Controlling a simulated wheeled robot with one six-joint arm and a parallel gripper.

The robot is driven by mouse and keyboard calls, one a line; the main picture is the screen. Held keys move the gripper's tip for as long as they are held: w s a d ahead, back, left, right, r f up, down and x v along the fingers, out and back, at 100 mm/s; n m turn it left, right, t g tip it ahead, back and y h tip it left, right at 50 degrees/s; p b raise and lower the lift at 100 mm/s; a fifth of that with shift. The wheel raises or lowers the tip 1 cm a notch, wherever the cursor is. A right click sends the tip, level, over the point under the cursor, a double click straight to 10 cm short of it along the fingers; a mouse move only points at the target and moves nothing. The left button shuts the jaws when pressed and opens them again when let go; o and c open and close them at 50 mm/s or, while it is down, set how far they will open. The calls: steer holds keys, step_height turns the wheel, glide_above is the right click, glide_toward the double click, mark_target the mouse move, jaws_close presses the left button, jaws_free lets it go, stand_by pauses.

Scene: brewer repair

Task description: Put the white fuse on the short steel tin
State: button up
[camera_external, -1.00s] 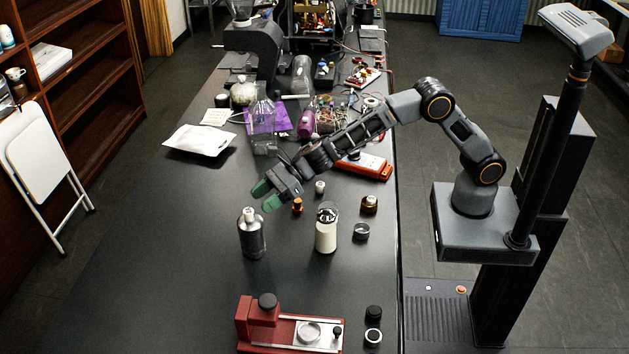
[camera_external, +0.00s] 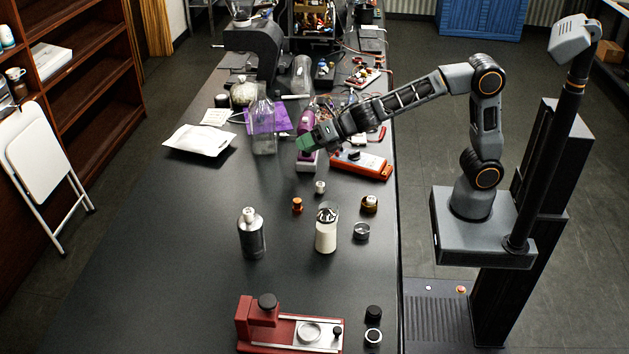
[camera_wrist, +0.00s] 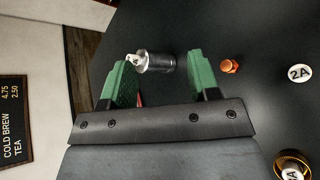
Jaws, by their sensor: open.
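A small white fuse (camera_external: 319,187) stands upright on the dark bench; in the wrist view its round end (camera_wrist: 299,73) reads "2A". A short steel tin (camera_external: 361,231), low and round, stands nearer the camera and to the right. A tall steel canister (camera_external: 251,238) with a pale piece on top is at the left; it shows in the wrist view (camera_wrist: 157,62). My gripper (camera_external: 304,145), with green fingers, is raised above the bench, farther back than the white fuse. In the wrist view its fingers (camera_wrist: 158,82) are apart with nothing held between them.
An orange fuse (camera_external: 297,205) stands left of the white one. A brass tin (camera_external: 369,206) and a cream-filled glass jar (camera_external: 326,232) stand nearby. A red device (camera_external: 262,330) is at the front.

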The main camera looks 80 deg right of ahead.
steer(key=s+d+f+m+g+h, duration=0.1)
steer(key=s+d+m+g+h, duration=0.1)
steer(key=s+d+m, duration=0.45)
steer(key=s+d+m+g+h, duration=0.2)
steer(key=s+d+m, duration=0.2)
steer(key=s+m, duration=0.55)
steer(key=s+f+m+g+y, duration=0.1)
steer(key=s+f+m+g, duration=0.3)
steer(key=s+m, duration=0.8)
steer(key=shift+s+a+f+m+y, duration=0.3)
steer(key=shift+a+f+m, duration=0.05)
steer(key=shift+f+m, duration=0.15)
